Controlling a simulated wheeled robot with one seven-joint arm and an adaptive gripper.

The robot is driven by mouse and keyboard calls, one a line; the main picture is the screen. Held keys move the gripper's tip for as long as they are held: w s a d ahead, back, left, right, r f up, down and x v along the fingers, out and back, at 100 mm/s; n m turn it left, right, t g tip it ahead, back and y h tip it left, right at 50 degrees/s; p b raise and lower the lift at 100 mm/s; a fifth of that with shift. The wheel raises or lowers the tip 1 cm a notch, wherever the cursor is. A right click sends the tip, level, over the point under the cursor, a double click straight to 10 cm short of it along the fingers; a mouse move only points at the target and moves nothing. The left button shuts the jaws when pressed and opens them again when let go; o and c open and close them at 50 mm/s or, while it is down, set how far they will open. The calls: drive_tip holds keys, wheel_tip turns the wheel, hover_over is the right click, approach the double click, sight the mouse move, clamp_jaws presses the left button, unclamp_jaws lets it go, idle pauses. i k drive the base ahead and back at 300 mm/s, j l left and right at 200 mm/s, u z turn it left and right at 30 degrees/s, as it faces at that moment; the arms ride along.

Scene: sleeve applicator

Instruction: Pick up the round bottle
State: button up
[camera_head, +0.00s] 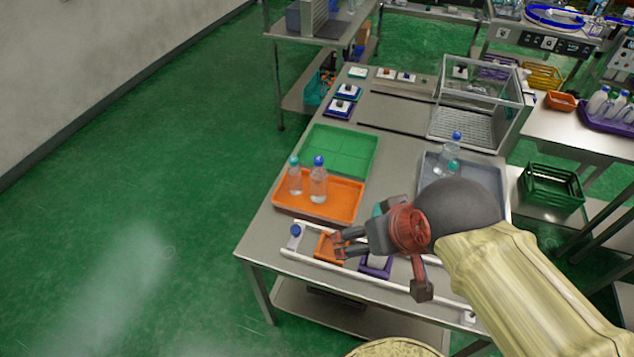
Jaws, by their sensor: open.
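My gripper (338,244) is open, low over the front of the steel table, and points left. Its fingers are over a small orange holder (323,251). Two clear bottles stand in the orange tray beyond it: a teal-capped one (295,178) and a blue-capped one (318,182). A blue-capped bottle (454,147) and a teal-capped one (453,168) are at the grey tray, the latter partly hidden by my arm. A small blue-capped item (295,235) is left of my fingers. A teal patch (377,209) shows behind my gripper. I cannot tell which bottle is the round one.
The orange tray (283,202) and green tray (340,148) fill the table's left side. White rails (300,259) run along the front, with a purple holder (376,269) between them. A clear-walled machine (478,110) stands at the back right. The floor at left is clear.

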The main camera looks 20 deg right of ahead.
sight(318, 176)
drive_tip(key=i+j+z, duration=0.1)
drive_tip(key=j, duration=0.25)
drive_tip(key=i+j+z, duration=0.15)
drive_tip(key=i+j, duration=0.15)
drive_tip(key=i+j+z, duration=0.1)
drive_tip(key=j, duration=0.35)
drive_tip(key=i, duration=0.1)
